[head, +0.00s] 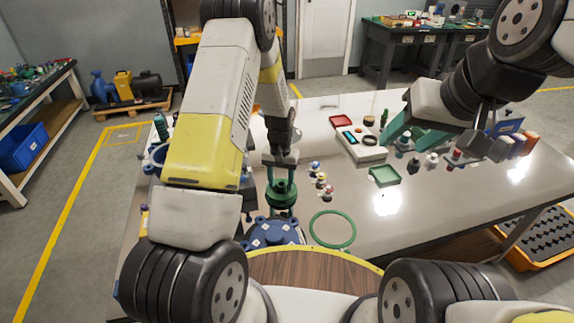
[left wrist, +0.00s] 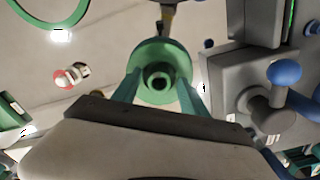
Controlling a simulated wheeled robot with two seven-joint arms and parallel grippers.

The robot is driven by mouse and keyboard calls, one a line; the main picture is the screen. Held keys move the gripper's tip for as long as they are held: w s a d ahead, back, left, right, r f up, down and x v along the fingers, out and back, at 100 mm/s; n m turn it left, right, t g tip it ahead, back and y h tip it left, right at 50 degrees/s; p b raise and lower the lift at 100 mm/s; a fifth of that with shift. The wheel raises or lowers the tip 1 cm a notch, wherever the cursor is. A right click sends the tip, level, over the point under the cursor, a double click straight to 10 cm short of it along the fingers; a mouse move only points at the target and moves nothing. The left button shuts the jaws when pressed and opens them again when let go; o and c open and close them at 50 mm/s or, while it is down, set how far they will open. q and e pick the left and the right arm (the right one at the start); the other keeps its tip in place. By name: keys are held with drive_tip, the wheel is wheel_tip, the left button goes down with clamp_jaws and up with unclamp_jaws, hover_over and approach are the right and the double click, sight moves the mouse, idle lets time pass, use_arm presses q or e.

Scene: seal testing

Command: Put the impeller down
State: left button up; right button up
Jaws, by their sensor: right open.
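The green round impeller (head: 281,193) is between the teal fingers of my left gripper (head: 281,178), above the front left of the table. In the left wrist view the impeller (left wrist: 160,72) shows as a green disc with a dark central hole, and the fingers press against both its sides. My left gripper is shut on it. Whether its underside touches anything is hidden. A blue housing (head: 272,234) stands just in front of and below it. My right gripper (head: 408,138) is open above the right part of the table, with nothing visible between its fingers.
A green ring (head: 333,229) lies flat to the right of the blue housing. Several small fittings (head: 320,180) stand just right of the impeller. The table's front right is clear.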

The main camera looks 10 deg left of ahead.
use_arm(q)
drive_tip(key=s+r+t, duration=0.1)
drive_tip(key=s+r, duration=0.1)
drive_tip(key=r, duration=0.9)
drive_tip(key=s+r, duration=0.2)
drive_tip(key=r, duration=1)
drive_tip(key=s+a+r+t+h, duration=0.1)
drive_tip(key=s+r+t, duration=0.1)
drive_tip(key=s+r, duration=0.5)
drive_tip(key=s+a+r+t+h, duration=0.1)
drive_tip(key=s+r+t, duration=0.2)
drive_tip(key=s+r, duration=0.4)
drive_tip(key=s, duration=0.8)
drive_tip(key=shift+a+n, duration=0.15)
drive_tip(key=shift+n, duration=0.25)
drive_tip(key=shift+c, duration=0.4)
